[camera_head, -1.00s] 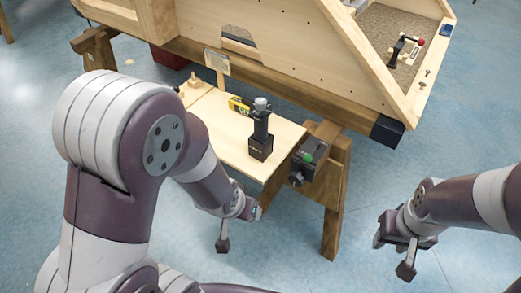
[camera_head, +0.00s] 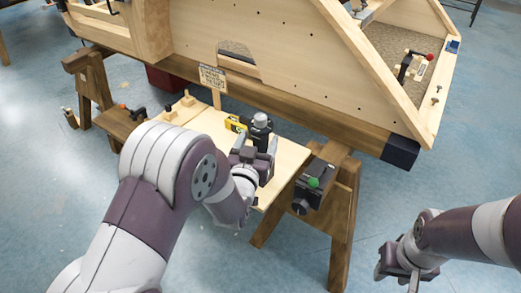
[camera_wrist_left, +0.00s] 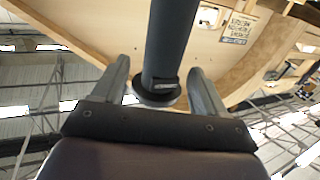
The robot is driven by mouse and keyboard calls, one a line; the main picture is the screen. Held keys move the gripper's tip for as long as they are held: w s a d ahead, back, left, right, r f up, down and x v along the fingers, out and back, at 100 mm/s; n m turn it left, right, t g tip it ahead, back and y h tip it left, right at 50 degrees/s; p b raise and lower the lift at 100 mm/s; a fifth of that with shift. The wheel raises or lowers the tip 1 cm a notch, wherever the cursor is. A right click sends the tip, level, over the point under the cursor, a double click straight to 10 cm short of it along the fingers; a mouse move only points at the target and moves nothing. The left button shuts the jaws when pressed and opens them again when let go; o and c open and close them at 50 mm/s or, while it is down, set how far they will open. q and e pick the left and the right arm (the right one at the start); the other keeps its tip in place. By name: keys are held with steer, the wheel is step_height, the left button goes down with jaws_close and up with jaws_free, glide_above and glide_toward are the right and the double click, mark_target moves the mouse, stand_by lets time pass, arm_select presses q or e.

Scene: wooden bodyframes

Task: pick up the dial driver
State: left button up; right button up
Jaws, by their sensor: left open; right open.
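The dial driver (camera_head: 260,122), a dark upright tool with a grey round top, stands on the pale wooden board (camera_head: 290,160). My left gripper (camera_head: 256,147) is at it, open, and hides its lower part and black block base. In the left wrist view the dark grey shaft of the driver (camera_wrist_left: 172,40) stands between the two spread fingers of my left gripper (camera_wrist_left: 160,75), with a gap on either side. My right gripper (camera_head: 398,276) is open and empty over the floor at the lower right.
A yellow-black item (camera_head: 235,124) lies just behind the driver. A small sign (camera_head: 212,77) stands at the board's back edge. A black clamp with a green knob (camera_head: 312,184) is to the right. The large wooden frame (camera_head: 290,70) rises behind.

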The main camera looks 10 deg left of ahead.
arm_select(q)
steer(key=w, duration=0.3)
steer(key=shift+w, duration=0.1)
steer(key=shift+r, duration=0.1)
steer(key=c, duration=1.2)
step_height(320, 180, up, 12)
steer(key=p, duration=0.5)
steer(key=shift+r, duration=0.2)
step_height(320, 180, up, 8)
steer(key=p, duration=0.5)
steer(key=shift+f, duration=0.2)
